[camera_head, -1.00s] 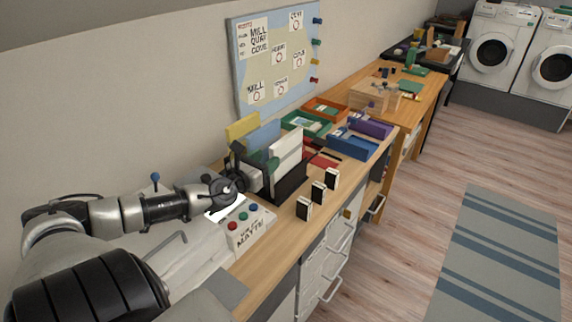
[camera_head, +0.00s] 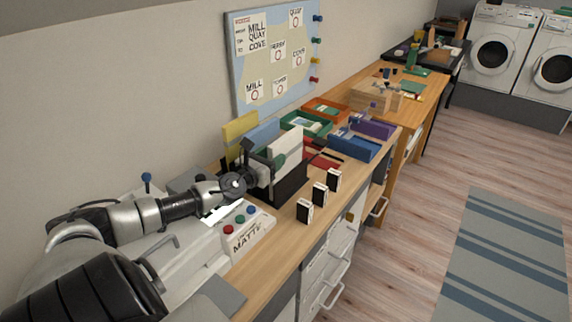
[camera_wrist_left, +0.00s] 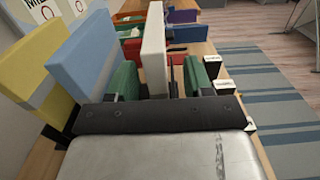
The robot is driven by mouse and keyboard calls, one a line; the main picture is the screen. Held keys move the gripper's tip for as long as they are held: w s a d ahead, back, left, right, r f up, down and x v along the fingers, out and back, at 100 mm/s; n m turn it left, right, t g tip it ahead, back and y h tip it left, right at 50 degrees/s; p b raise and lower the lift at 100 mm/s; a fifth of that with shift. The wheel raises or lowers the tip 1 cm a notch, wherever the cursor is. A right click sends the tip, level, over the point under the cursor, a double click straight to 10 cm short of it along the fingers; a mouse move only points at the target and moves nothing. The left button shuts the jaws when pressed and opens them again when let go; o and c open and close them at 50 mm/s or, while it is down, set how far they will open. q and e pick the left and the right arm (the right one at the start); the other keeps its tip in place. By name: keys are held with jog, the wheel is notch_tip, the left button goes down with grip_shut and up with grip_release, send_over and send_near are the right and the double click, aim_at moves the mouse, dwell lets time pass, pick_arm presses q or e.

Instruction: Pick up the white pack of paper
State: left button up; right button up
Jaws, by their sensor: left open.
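The white pack of paper (camera_head: 286,147) stands upright in a black holder (camera_head: 285,187) on the wooden desk. In the left wrist view the white pack (camera_wrist_left: 155,48) shows as an upright slab between my two green-padded fingers. My left gripper (camera_head: 267,157) is open at the holder; its fingers (camera_wrist_left: 161,79) stand on either side of the pack. The picture does not make clear whether either pad touches the pack. A blue pack (camera_head: 262,134) and a yellow pack (camera_head: 240,127) stand upright to the left. My right gripper is not in view.
Several small black-and-white blocks (camera_head: 319,194) stand along the desk's front edge. A button box marked MATTE (camera_head: 247,235) sits nearer. Blue (camera_head: 355,146) and green (camera_head: 305,124) trays lie behind the holder. A map board (camera_head: 277,60) hangs on the wall.

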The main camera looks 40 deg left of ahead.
aim_at(278, 151)
pick_arm(q)
jog(key=shift+w+a+f, duration=0.1)
jog(key=shift+w+a, duration=0.1)
jog(key=shift+w, duration=0.75)
jog(key=shift+w+a+f, duration=0.1)
jog(key=shift+w+a, duration=0.1)
jog(key=shift+w, duration=0.75)
jog(key=shift+c, duration=0.3)
grip_shut()
jog(key=shift+r, duration=0.15)
